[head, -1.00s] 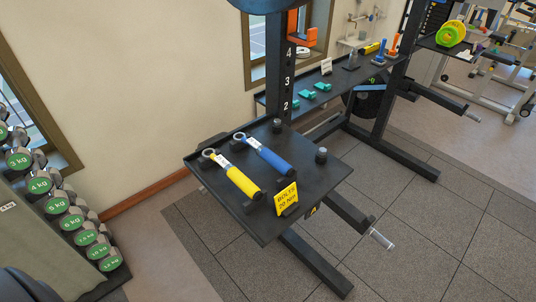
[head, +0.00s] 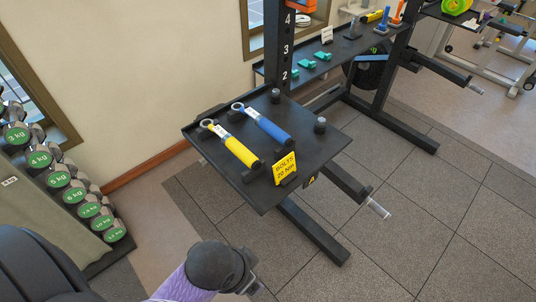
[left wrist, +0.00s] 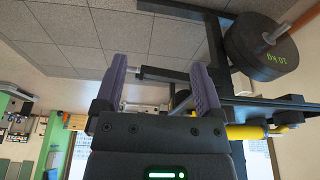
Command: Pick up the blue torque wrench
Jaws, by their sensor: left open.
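The blue torque wrench (head: 264,127) lies on a black tray (head: 248,197) on the rack, ring end toward the back left. A yellow torque wrench (head: 236,146) lies parallel to it, on its left. My left arm has its dark wrist at the bottom of the head view, in front of and below the tray, well apart from both wrenches. In the left wrist view my left gripper (left wrist: 158,66) has its two purple fingers spread, with nothing held between them. A yellow part shows at right there; I cannot tell which thing it is. My right gripper is not in view.
A yellow sign (head: 285,168) reading "BOLTS 20 Nm" stands at the tray's front right. Dark pegs stand at its back and right. A rack post (head: 278,50) rises behind. A dumbbell rack (head: 50,220) is at left. A weight plate (left wrist: 260,46) shows in the left wrist view.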

